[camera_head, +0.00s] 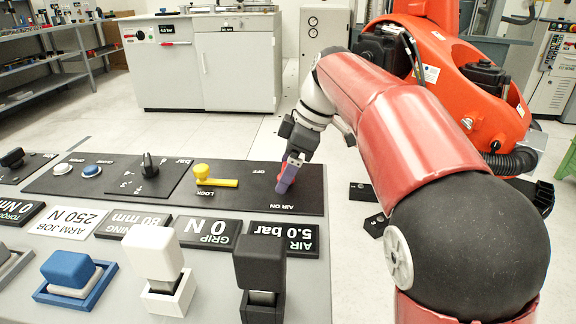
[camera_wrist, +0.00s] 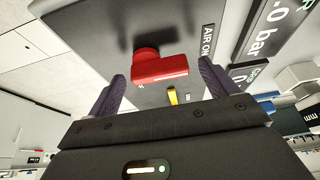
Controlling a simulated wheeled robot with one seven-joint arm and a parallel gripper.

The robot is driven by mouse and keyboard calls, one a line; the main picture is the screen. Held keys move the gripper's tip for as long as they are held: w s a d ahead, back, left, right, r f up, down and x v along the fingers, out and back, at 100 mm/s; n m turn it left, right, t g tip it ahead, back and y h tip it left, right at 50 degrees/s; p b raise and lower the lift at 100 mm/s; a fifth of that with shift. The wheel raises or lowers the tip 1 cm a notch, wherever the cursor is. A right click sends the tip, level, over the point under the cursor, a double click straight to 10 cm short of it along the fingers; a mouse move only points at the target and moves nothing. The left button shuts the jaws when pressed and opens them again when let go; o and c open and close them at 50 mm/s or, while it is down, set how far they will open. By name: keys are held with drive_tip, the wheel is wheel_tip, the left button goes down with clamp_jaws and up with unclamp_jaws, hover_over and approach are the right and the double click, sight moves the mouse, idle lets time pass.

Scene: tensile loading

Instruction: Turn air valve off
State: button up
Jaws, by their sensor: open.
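The air valve has a red handle (camera_wrist: 160,68), seen in the wrist view on the dark panel beside the "AIR ON" label. In the head view my gripper (camera_head: 287,182) is at the right end of the dark panel (camera_head: 232,203), above "AIR ON", and hides most of the red handle. In the wrist view my gripper (camera_wrist: 160,88) is open, with one purple finger on each side of the handle. The handle sits between the fingers with gaps on both sides. An "OFF" label is on the panel to the left of my gripper in the head view.
A yellow lever (camera_head: 216,182) marked "LOCK" is left of my gripper, with a black knob (camera_head: 149,166) beyond it. Display plates such as "AIR 5.0 bar" (camera_head: 287,237) and several block-shaped controls stand in front. An orange robot (camera_head: 455,75) stands behind my arm.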

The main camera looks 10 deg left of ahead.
drive_tip(key=c, duration=1)
drive_tip(key=shift+m, duration=0.4)
drive_tip(key=m+t, duration=0.1)
drive_tip(key=m, duration=0.2)
drive_tip(key=shift+s+a+m+t, duration=0.1)
drive_tip(key=shift+a+m+t, duration=0.2)
drive_tip(key=shift+m+t, duration=0.1)
drive_tip(key=m, duration=0.1)
drive_tip(key=m+t, duration=0.1)
drive_tip(key=m, duration=0.1)
drive_tip(key=m+h, duration=0.1)
drive_tip(key=shift+a+r, duration=0.1)
drive_tip(key=shift+a, duration=0.2)
drive_tip(key=m, duration=0.1)
drive_tip(key=m+t+h+p, duration=0.1)
drive_tip(key=m, duration=0.3)
drive_tip(key=shift+w+a+h+p, duration=0.25)
drive_tip(key=shift+a+h+p, duration=0.05)
drive_tip(key=shift+p, duration=0.05)
drive_tip(key=m, duration=0.1)
drive_tip(key=m+h, duration=0.1)
drive_tip(key=m+t, duration=0.1)
drive_tip(key=m, duration=0.1)
drive_tip(key=shift+w+a, duration=0.2)
drive_tip(key=shift+w, duration=0.05)
drive_tip(key=shift+m+h, duration=0.3)
